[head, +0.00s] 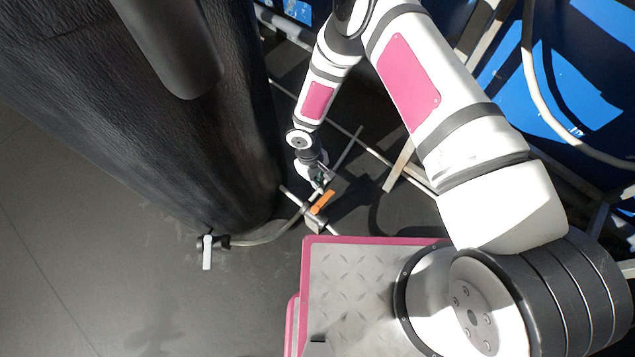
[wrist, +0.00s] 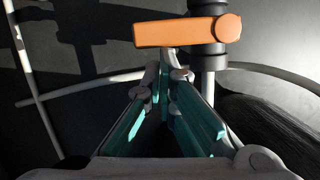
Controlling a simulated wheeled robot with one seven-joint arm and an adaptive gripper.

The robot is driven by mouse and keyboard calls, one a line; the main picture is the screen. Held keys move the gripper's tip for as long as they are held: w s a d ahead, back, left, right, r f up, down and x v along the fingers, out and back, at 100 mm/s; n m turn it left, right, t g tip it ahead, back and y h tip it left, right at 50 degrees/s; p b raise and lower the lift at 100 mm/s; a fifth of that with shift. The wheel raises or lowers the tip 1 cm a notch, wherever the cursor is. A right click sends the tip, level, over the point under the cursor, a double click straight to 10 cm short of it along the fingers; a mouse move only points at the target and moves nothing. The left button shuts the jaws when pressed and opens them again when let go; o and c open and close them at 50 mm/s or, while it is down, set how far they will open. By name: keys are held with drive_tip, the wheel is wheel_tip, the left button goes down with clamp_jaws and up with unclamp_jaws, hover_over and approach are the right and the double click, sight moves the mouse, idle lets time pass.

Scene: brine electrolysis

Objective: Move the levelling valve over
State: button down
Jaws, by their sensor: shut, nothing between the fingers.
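A valve with an orange lever (head: 323,201) sits on pale piping beside the large black tank. In the wrist view its lever (wrist: 180,33) lies crosswise, its round end over a dark valve body (wrist: 208,52). A second valve with a light grey lever (head: 207,254) is low at the tank's foot. No label shows which is the levelling valve. My gripper (head: 319,183) is close to the orange lever. In the wrist view its teal-padded fingers (wrist: 166,75) meet at the tips, shut and empty, just below the lever in the picture. I cannot tell whether they touch it.
The black tank (head: 150,130) stands left of my arm. Pale pipes (head: 360,143) and a curved hose (head: 272,235) run around the orange-levered valve. Blue panels (head: 570,75) are at the right. Open dark floor (head: 80,270) lies at the lower left.

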sight(330, 192)
drive_tip(key=shift+d+m, duration=0.3)
drive_tip(key=shift+m, duration=0.1)
drive_tip(key=d+m, duration=0.1)
drive_tip(key=m, duration=0.1)
drive_tip(key=s+d+m+y, duration=0.1)
drive_tip(key=shift+d+m+g, duration=0.3)
drive_tip(key=shift+m, duration=0.1)
drive_tip(key=s+d+m+y+p, duration=0.2)
drive_tip(key=s+m, duration=0.4)
drive_tip(key=m, duration=0.6)
drive_tip(key=shift+s+d+y+p, duration=0.4)
drive_tip(key=shift+d+p, duration=0.35)
drive_tip(key=shift+p, duration=0.3)
drive_tip(key=shift+m, duration=0.3)
